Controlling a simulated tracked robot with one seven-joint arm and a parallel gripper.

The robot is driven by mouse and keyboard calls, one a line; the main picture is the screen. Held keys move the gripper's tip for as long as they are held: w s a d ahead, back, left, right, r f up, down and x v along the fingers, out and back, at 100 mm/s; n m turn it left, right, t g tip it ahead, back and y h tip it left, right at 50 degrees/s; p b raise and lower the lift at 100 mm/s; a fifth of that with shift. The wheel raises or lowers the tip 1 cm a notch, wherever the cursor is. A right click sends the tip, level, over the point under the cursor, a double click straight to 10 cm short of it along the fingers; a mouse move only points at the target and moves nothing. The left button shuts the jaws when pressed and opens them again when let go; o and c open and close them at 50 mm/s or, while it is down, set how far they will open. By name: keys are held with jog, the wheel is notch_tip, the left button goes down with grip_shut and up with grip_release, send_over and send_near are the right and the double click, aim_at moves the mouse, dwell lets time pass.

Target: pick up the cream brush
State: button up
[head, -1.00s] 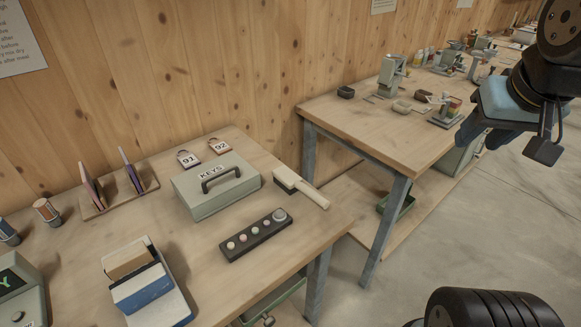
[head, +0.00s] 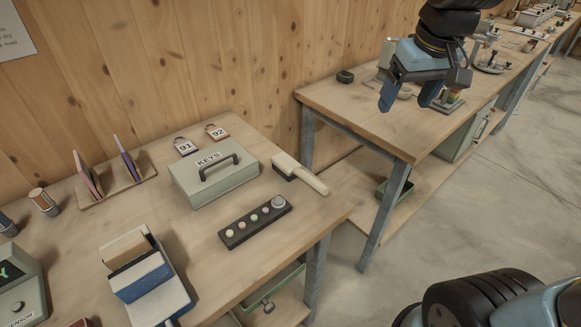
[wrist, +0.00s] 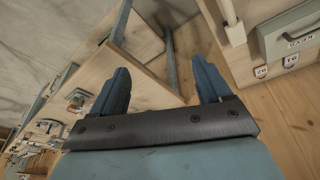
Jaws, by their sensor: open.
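The cream brush (head: 300,174) lies on the near workbench, to the right of the grey KEYS box, with its dark bristles toward the back left and its handle toward the right edge. In the wrist view, its cream handle (wrist: 229,12) shows at the top, partly cut off by the frame. My gripper (head: 408,106) hangs in the air in front of the second bench, up and to the right of the brush and well apart from it. Its two blue fingers are spread with nothing between them, as the wrist view (wrist: 163,84) also shows.
The KEYS box (head: 217,180) stands left of the brush, and a dark button panel (head: 255,222) lies in front of it. Padlock tags 91 (head: 185,147) and 92 (head: 216,132) are behind the box. A gap separates the near bench from the second bench (head: 360,125).

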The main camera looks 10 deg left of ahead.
jog(key=w+a+f+n+g, duration=0.25)
jog(key=a+f, duration=0.25)
jog(key=a, duration=0.6)
jog(key=n+h, duration=0.1)
jog(key=n, duration=0.2)
send_over(295, 167)
notch_tip(295, 167, down, 5)
jog(key=shift+g, duration=0.25)
jog(key=f, duration=1.3)
jog(key=shift+s+d+f, duration=0.1)
jog(key=shift+s+f, duration=0.1)
jog(key=shift+f, duration=0.2)
jog(key=c, duration=1.1)
jog(key=shift+r, duration=0.15)
jog(key=shift+c, duration=0.2)
